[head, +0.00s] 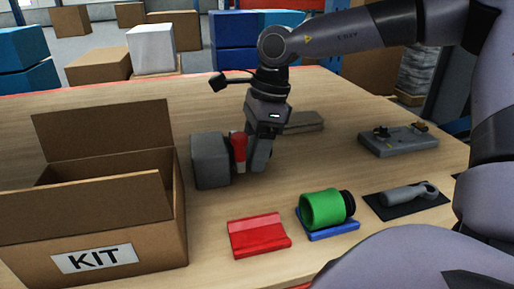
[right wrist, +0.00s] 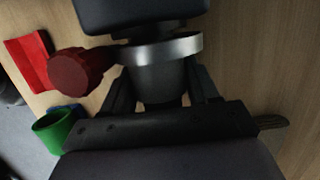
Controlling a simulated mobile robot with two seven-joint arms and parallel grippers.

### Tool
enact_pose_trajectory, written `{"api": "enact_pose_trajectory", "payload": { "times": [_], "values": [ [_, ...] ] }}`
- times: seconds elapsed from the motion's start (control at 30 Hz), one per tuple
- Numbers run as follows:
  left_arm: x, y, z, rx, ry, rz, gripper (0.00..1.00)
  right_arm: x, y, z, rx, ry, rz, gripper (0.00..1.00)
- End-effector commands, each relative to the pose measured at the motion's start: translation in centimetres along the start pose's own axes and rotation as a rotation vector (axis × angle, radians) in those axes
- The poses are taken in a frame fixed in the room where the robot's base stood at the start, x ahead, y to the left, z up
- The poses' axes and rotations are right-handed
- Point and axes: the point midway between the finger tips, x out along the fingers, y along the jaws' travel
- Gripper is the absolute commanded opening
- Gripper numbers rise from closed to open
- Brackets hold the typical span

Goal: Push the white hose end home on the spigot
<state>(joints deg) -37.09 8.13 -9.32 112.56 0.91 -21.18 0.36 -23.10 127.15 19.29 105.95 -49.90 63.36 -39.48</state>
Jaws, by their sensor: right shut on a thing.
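My right gripper (head: 258,160) points down beside a grey block (head: 209,161) on the table. In the right wrist view its fingers (right wrist: 162,95) are shut around a dark grey round piece (right wrist: 158,75), which looks like the hose end; it does not look white there. A silver ring (right wrist: 165,48) circles this piece, between it and the dark block (right wrist: 140,12). A red knob (right wrist: 80,72) sticks out beside the ring; it also shows in the head view (head: 238,150). The spigot itself is hidden, so I cannot tell how deep the joint sits. My left gripper is not in view.
An open KIT box (head: 150,215) stands at the left. In front lie a red holder (head: 259,236), a green cylinder (head: 322,209) on a blue cradle (head: 332,234), and a grey tool (head: 408,195) on a black mat. A grey device (head: 398,141) sits at the right.

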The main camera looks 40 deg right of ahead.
Motion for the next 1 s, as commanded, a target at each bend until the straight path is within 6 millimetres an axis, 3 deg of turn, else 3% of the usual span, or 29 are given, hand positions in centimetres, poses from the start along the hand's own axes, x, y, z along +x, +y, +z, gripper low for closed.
{"api": "enact_pose_trajectory", "payload": {
  "times": [0.27, 0.3, 0.37, 0.77, 0.83, 1.0],
  "values": [
    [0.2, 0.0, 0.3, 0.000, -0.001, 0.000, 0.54, 0.1, 0.0, 0.7, -0.001, -0.004, -0.001, 0.12],
    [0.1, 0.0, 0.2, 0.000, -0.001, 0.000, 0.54, 0.1, 0.0, 0.7, -0.001, -0.004, -0.001, 0.70],
    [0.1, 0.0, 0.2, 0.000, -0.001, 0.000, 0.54, 0.1, 0.0, 0.7, -0.001, -0.004, -0.001, 0.89],
    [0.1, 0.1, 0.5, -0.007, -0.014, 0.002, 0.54, 0.1, 0.0, 0.6, 0.000, -0.001, 0.000, 0.90],
    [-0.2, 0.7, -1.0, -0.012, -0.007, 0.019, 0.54, 0.1, 0.0, 0.6, 0.000, 0.000, 0.000, 0.90],
    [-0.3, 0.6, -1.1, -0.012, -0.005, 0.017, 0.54, -3.3, -0.1, 0.7, -0.001, -0.004, -0.005, 0.90]
  ]
}}
